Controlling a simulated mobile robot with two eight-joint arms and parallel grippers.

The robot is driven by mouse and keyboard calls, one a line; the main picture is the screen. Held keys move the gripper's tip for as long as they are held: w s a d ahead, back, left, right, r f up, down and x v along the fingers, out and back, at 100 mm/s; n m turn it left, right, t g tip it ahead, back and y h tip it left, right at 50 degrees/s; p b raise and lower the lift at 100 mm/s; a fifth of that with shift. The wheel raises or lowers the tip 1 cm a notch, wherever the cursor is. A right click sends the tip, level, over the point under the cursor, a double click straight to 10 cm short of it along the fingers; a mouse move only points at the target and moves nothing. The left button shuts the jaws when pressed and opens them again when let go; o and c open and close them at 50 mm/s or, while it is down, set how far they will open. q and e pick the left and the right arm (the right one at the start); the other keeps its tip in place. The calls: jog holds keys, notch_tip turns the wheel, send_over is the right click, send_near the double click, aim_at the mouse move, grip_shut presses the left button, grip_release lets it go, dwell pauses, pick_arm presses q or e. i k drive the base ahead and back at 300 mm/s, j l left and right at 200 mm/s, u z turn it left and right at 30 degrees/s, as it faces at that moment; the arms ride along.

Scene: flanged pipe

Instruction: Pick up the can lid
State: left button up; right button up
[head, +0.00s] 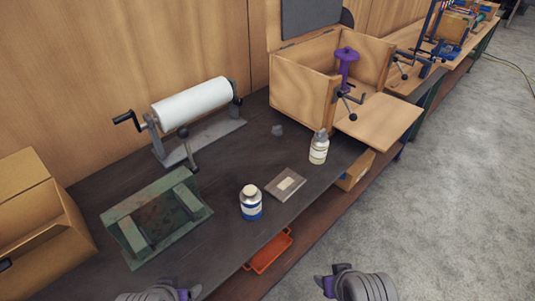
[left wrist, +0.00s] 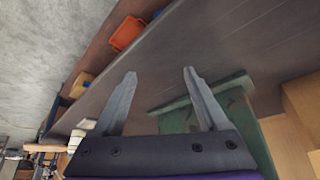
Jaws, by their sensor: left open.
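The lid I can make out is the pale cap (head: 249,190) on a white jar with a blue label (head: 251,208), which stands upright near the front edge of the dark bench. I cannot tell if this is the can lid. My left gripper (head: 183,291) is at the bottom edge of the head view, apart from the jar and mostly cut off. In the left wrist view its two fingers (left wrist: 158,74) are spread with nothing between them. My right gripper (head: 325,284) is at the bottom, in front of the bench; its jaws are unclear.
A white bottle (head: 319,149), a flat grey block (head: 286,184) and a small grey piece (head: 277,130) are near the jar. A green plate fixture (head: 155,212) is left, a paper roll (head: 192,102) behind. An open wooden box (head: 301,94) stands back right. An orange tray (head: 268,251) sits below.

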aim_at(276, 130)
jog(key=i+l, duration=0.15)
jog(key=l, duration=0.2)
jog(key=i+l, duration=0.15)
jog(key=l, duration=0.15)
jog(key=i+l+u, duration=0.1)
jog(key=l, duration=0.25)
jog(key=i+l, duration=0.15)
jog(key=l, duration=0.2)
jog(key=i+l, duration=0.15)
jog(key=l, duration=0.2)
